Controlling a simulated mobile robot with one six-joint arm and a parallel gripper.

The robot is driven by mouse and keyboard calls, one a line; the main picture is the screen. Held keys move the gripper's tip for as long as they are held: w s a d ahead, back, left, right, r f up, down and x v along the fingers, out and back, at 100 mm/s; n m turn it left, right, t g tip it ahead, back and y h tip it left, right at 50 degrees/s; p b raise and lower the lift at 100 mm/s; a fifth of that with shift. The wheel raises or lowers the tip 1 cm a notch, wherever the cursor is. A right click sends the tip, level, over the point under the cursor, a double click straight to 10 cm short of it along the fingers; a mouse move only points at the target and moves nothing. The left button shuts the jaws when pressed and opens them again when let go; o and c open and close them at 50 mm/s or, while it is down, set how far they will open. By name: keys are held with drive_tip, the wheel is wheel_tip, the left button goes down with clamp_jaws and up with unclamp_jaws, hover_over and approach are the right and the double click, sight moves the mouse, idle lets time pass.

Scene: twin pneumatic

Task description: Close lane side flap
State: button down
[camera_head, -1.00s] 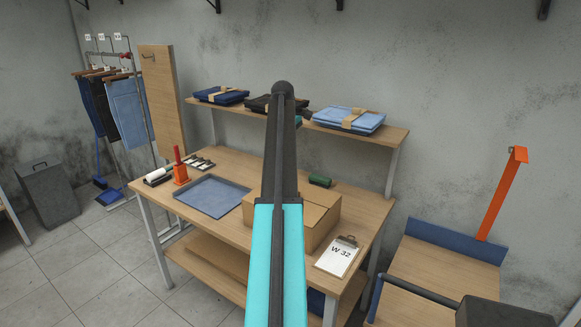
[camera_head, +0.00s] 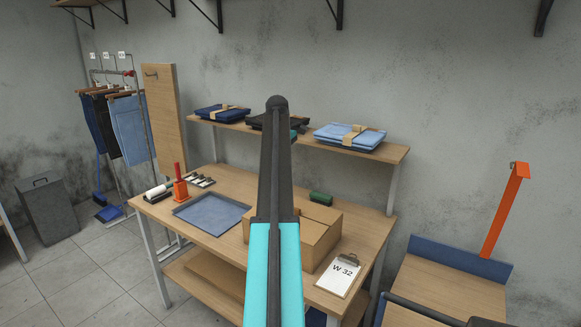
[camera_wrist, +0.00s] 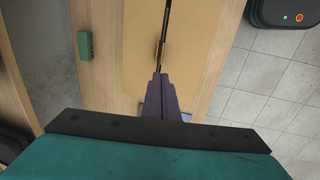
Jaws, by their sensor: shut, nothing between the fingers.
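The cardboard box (camera_head: 322,240) stands on the wooden workbench (camera_head: 220,177), partly hidden behind my arm in the head view. The wrist view looks down on the box top (camera_wrist: 195,50), where two tan panels lie on either side of a narrow dark seam. Which panel is the lane side flap I cannot tell. My gripper (camera_wrist: 160,76) is shut and empty, with its tips at the seam in the wrist view. Whether they touch the cardboard I cannot tell. In the head view my arm hides the gripper's fingers.
A green block (camera_head: 321,198) lies behind the box, and a clipboard marked W 32 (camera_head: 339,275) lies in front on the right. A blue tray (camera_head: 211,214) and an orange-red holder (camera_head: 180,184) are on the left. A shelf with folded clothes (camera_head: 350,137) stands behind.

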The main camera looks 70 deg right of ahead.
drive_tip(key=w+a+f+y, duration=0.1)
drive_tip(key=w+a+f, duration=0.65)
drive_tip(key=f, duration=0.45)
drive_tip(key=w+a+f+y, duration=0.1)
drive_tip(key=w+a+f, duration=0.6)
drive_tip(key=a+f, duration=0.3)
drive_tip(key=w+a+f+n+g+y+b, duration=0.1)
drive_tip(key=w+a+f+g+b, duration=0.15)
drive_tip(key=a+f, duration=2.75)
drive_tip(key=s+a+f+g, duration=0.1)
drive_tip(key=s+a+f, duration=0.3)
drive_tip(key=a, duration=0.4)
drive_tip(key=s+a+f+n+b, duration=0.1)
drive_tip(key=s+a+f, duration=0.35)
drive_tip(key=a, duration=0.25)
drive_tip(key=s+a+f+g, duration=0.1)
drive_tip(key=s+a+f, duration=0.35)
drive_tip(key=a, duration=0.35)
drive_tip(key=s+a+f, duration=0.3)
drive_tip(key=s+a, duration=0.4)
drive_tip(key=s, duration=0.5)
drive_tip(key=shift+s+a+f+g+h+b, duration=0.15)
drive_tip(key=shift+s+a+g+h+b, duration=0.15)
drive_tip(key=shift+s+g+h, duration=0.15)
